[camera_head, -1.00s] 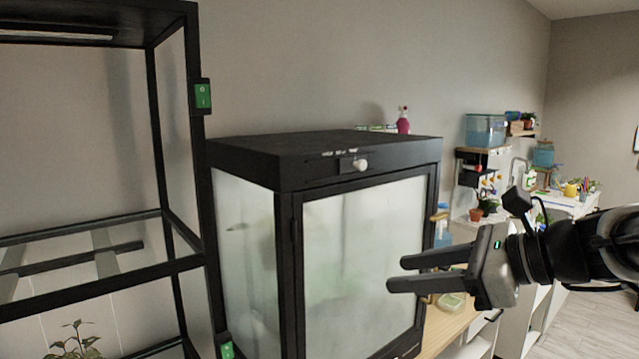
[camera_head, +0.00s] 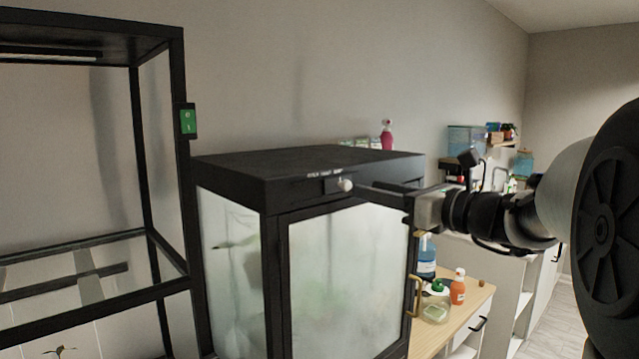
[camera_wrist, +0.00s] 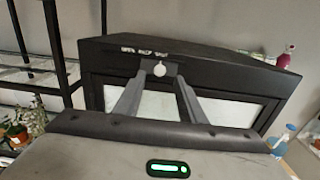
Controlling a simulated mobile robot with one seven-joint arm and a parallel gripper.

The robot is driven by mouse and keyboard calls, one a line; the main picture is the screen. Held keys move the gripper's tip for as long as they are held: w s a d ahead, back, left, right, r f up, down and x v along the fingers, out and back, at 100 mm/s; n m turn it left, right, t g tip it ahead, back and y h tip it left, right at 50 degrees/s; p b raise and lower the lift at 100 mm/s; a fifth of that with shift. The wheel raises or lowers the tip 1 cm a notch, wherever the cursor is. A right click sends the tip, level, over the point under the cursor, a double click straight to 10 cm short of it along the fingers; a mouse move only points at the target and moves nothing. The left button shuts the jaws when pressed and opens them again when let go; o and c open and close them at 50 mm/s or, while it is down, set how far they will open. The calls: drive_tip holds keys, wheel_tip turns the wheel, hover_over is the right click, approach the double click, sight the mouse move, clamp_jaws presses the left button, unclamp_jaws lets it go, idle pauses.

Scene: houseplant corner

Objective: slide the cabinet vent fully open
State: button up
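The dark plant cabinet (camera_head: 300,163) has frosted glass. On its top front band is the vent slider with a round white knob (camera_head: 345,184). The wording above it appears to read open, half, shut from left to right, and the knob is near the shut end. In the wrist view the knob (camera_wrist: 160,69) shows between the tips of my two fingers. My gripper (camera_wrist: 161,72) is open, one finger on each side of the knob; I cannot tell whether either touches it. In the head view my gripper (camera_head: 356,188) reaches the knob from the right.
A black shelf rack (camera_head: 185,200) with a green switch (camera_head: 188,121) stands at the left. Right of the cabinet, a wooden counter (camera_head: 470,300) holds a blue bottle (camera_head: 426,262) and an orange bottle (camera_head: 458,288). A pink bottle (camera_head: 387,136) shows behind the cabinet.

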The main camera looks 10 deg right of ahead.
sight(349, 185)
drive_tip(key=x, duration=0.6)
drive_tip(key=shift+p, duration=0.35)
clamp_jaws()
